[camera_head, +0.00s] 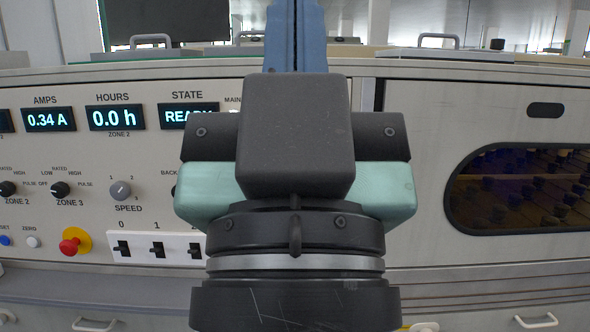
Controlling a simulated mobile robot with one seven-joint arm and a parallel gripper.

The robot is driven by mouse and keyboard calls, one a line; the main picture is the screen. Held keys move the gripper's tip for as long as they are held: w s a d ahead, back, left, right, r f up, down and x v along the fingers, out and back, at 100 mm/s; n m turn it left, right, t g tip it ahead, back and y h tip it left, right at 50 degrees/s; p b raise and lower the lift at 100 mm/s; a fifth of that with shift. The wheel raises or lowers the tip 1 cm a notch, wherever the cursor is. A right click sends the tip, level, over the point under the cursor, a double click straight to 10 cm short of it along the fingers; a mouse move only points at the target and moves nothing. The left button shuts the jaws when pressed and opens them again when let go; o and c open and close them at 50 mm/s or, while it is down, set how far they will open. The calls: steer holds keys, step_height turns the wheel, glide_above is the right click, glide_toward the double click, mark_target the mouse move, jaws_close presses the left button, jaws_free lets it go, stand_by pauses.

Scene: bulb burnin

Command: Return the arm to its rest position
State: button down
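My arm rises from the bottom centre of the head view, with dark rings, a silver band and pale teal sides. A dark block on it fills the middle of the picture. No fingertips of my gripper can be made out, so I cannot tell whether it is open or shut. No held object shows. The arm hides part of the grey control panel (85,180) behind it, including the right part of the state display (188,116). That display appears to start with "READ".
A red knob (75,241) and a row of black switches (157,247) are on the panel at left. A dark oval window (525,189) is at right. Drawer handles (95,324) show below. A blue upright shape stands behind the block at top centre.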

step_height(320, 180, up, 35)
steer(key=p, duration=3.3)
